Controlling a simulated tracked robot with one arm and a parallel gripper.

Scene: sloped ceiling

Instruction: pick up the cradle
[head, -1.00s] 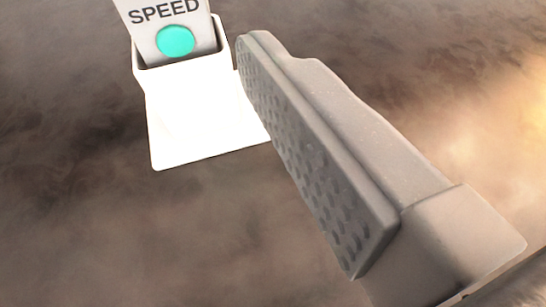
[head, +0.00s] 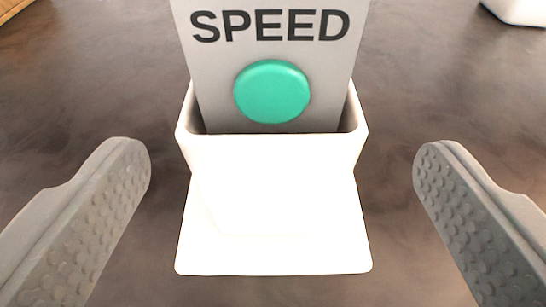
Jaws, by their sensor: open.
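The white cradle (head: 275,195) stands upright in the middle of the head view on a dark, mottled surface. It has a pocket at the back and a flat foot toward me. A grey panel (head: 220,80) marked "SPEED" with a round teal button (head: 272,91) sits in its pocket; the panel's top is out of frame. My gripper (head: 282,165) is open, with one textured finger at the left and one at the right of the cradle. Neither finger touches it; a clear gap shows on both sides.
The mottled surface (head: 400,80) is clear around the cradle. Part of a white object (head: 518,10) shows at the top right corner. A brown wooden edge (head: 12,10) shows at the top left corner.

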